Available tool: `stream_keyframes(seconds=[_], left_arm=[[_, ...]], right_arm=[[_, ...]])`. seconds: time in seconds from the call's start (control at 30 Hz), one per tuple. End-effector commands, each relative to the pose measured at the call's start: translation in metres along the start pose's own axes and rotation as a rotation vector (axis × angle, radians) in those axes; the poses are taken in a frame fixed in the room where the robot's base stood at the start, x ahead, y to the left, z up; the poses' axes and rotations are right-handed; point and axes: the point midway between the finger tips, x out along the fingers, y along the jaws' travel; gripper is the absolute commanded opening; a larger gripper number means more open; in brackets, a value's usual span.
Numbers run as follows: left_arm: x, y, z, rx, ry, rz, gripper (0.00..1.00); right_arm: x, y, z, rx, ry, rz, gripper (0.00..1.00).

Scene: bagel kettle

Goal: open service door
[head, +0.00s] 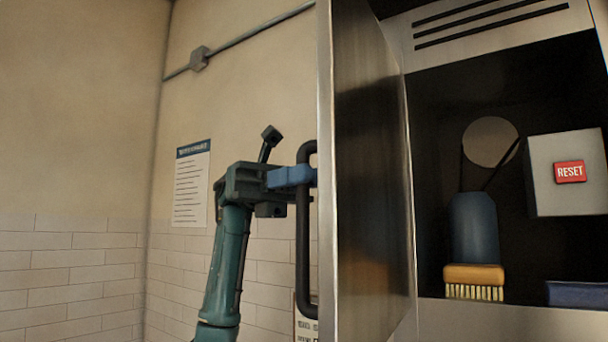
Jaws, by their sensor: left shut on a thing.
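The metal service door (372,180) stands swung open, seen nearly edge-on, to the left of the cabinet opening. A black bar handle (303,235) is on its outer face, on the left side. My left gripper (303,176) is at the upper part of this handle, its blue fingers shut on it. The fingertips are partly hidden by the handle and the door edge. My right gripper is not in view.
Inside the open cabinet (472,318) are a grey box with a red RESET button (569,171), a dark blue motor-like cylinder (474,228), a belt pulley (490,142) and a brush (473,281). A notice (191,184) hangs on the left wall. A conduit (260,34) runs above it.

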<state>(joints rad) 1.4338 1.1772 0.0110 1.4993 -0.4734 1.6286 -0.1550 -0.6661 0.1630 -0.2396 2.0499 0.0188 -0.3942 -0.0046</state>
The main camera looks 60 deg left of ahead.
Motion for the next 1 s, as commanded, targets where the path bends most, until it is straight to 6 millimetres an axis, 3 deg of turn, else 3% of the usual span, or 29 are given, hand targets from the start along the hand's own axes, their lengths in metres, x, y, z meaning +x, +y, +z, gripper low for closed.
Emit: stream_keyframes(seconds=[0.53, 0.57, 0.6, 0.87, 1.0], left_arm=[[0.000, 0.000, 0.000, 0.000, 0.002, 0.002, 0.00], [0.000, 0.000, 0.000, 0.000, 0.002, 0.002, 0.17], [0.000, 0.000, 0.000, 0.000, 0.002, 0.002, 0.19], [-0.002, 0.000, 0.000, 0.000, 0.000, 0.002, 0.19], [-0.015, 0.000, 0.001, 0.000, -0.003, 0.004, 0.19]], right_arm=[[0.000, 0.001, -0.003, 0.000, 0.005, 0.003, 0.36], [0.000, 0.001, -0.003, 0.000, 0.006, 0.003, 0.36], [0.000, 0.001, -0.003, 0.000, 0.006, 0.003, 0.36], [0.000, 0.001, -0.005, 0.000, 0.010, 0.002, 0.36], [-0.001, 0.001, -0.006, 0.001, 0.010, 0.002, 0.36]])
